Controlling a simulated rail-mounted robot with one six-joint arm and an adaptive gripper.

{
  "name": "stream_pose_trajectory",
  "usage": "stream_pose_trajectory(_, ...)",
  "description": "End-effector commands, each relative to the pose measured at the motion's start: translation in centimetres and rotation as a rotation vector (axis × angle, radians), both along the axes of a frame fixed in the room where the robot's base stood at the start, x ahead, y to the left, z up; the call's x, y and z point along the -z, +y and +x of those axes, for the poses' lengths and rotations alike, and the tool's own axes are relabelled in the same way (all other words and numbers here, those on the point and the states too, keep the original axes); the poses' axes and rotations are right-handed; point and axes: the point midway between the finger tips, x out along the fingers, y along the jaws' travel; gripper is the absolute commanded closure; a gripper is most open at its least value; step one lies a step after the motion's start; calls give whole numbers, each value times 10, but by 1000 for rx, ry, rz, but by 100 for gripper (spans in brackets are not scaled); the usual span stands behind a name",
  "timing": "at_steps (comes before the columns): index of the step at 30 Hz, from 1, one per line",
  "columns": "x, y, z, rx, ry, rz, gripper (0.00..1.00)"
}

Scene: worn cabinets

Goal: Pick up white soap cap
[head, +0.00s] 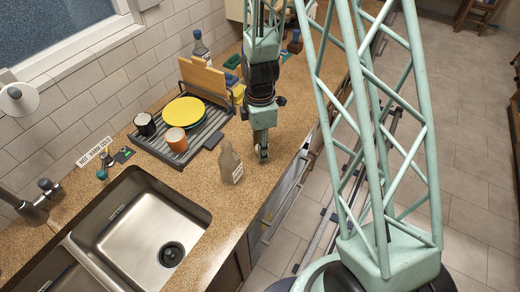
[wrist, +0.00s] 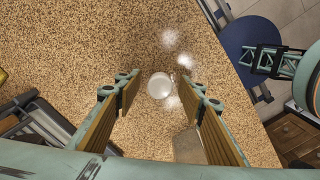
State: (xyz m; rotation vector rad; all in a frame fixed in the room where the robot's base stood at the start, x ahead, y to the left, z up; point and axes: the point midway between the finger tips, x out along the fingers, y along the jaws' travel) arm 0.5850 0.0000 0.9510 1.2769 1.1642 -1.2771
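The white soap cap (wrist: 160,86) shows in the wrist view as a small, round white piece on the speckled countertop. My gripper (wrist: 158,84) is open, with one finger on each side of the cap in that view and clear gaps between. In the head view my gripper (head: 263,153) points down over the counter near its front edge. I cannot make out the cap there. How high the fingertips are above the cap is hard to tell.
A clear, labelled bottle (head: 231,165) stands just left of my gripper in the head view. A grey dish rack (head: 205,133) holds a yellow plate (head: 184,111), with an orange cup (head: 177,141) nearby. The sink (head: 140,232) is at front left.

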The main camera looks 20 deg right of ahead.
Motion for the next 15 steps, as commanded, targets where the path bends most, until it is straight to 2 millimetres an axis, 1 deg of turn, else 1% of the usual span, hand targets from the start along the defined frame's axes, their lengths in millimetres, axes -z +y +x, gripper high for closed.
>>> stream_pose_trajectory(6, 0, 0, 0, 0, 0, 0, 63)
stream_pose_trajectory(13, 0, 0, 0, 0, 0, 0, 84)
stream_pose_trajectory(15, 0, 0, 0, 0, 0, 0, 85)
